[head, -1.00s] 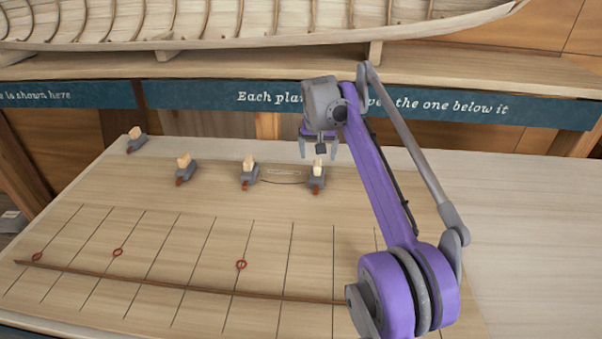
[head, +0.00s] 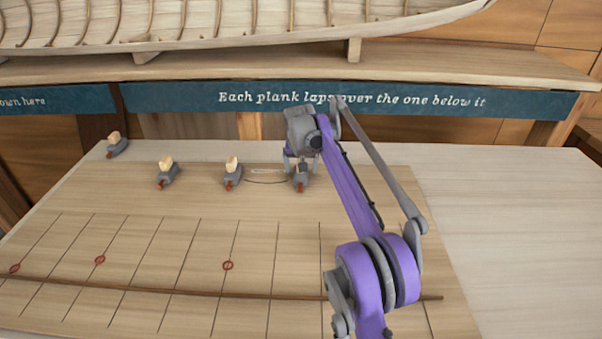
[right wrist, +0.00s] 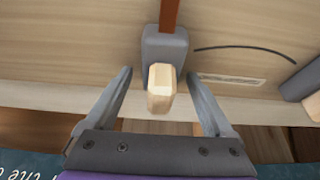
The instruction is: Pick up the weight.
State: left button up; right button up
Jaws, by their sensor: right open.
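The weight under my right gripper (head: 301,167) is a grey block (head: 301,183) with a pale wooden handle and a reddish-brown tip. It is the rightmost of several like weights in a row near the back of the board. In the head view the gripper hides its handle. In the right wrist view the handle (right wrist: 161,88) stands between the two open fingers, with a gap on each side. The weight's grey body (right wrist: 165,45) rests on the board. My right gripper is open and holds nothing. My left gripper is not in view.
Similar weights stand to the left, the nearest one (head: 233,175) a short way off. A long thin batten (head: 200,292) crosses the lined board, with red rings (head: 227,266) marked nearby. Behind are a blue text band (head: 400,99) and the hull (head: 250,35). The table's right side is clear.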

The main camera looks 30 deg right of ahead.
grip_shut()
dwell(0.3)
jog(key=shift+r, duration=0.15)
notch_tip(320, 180, up, 10)
jog(key=p, duration=0.3)
dwell(0.4)
